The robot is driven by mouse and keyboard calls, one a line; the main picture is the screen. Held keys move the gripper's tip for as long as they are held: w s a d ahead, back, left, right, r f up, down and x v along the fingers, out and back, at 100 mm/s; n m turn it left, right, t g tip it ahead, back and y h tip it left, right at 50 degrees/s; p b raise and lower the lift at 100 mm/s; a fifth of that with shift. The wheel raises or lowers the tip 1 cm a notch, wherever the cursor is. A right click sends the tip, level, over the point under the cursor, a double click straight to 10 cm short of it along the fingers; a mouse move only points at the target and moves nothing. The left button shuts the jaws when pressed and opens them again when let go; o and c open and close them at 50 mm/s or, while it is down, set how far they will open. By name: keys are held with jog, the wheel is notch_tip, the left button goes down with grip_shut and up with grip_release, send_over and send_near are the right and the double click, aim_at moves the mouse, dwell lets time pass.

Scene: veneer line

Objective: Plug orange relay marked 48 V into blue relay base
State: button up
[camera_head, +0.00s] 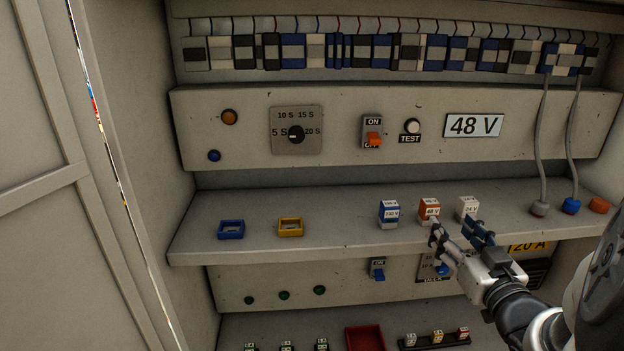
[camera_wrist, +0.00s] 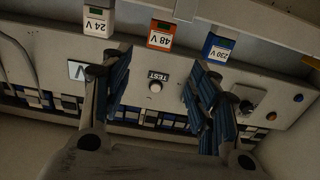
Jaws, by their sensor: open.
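The orange relay (camera_head: 429,209) marked 48 V stands upright on the shelf, between a blue relay (camera_head: 389,213) marked 230 V and a white relay (camera_head: 467,207) marked 24 V. In the wrist view the orange relay (camera_wrist: 161,34) is ahead of my gripper, between the lines of the two fingers. My gripper (camera_head: 455,236) is open and empty, in front of the shelf edge near the orange and white relays; its fingers also show in the wrist view (camera_wrist: 158,80). The blue relay base (camera_head: 231,230) sits empty at the shelf's left.
A yellow relay base (camera_head: 291,228) sits right of the blue one. Two grey cables (camera_head: 543,150) hang to plugs at the shelf's right. A panel (camera_head: 390,128) with switches and a 48 V sign (camera_head: 474,125) stands behind. The shelf between yellow base and blue relay is clear.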

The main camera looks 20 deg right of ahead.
aim_at(434, 206)
jog(key=shift+w+d+r+p, duration=0.15)
jog(key=shift+r+p, duration=0.15)
jog(key=shift+p, duration=0.85)
jog(key=p+x, duration=0.1)
jog(key=x, duration=0.1)
jog(key=p+x, duration=0.1)
jog(key=x, duration=0.1)
jog(key=p+x, duration=0.1)
jog(key=x, duration=0.1)
jog(key=shift+f+p, duration=0.35)
jog(key=shift+p, duration=0.05)
jog(key=p+x, duration=0.2)
jog(key=x, duration=0.3)
jog(key=shift+w+d+f, duration=0.1)
jog(key=shift+f, duration=0.05)
jog(key=shift+c, duration=0.4)
jog(key=c, duration=1.1)
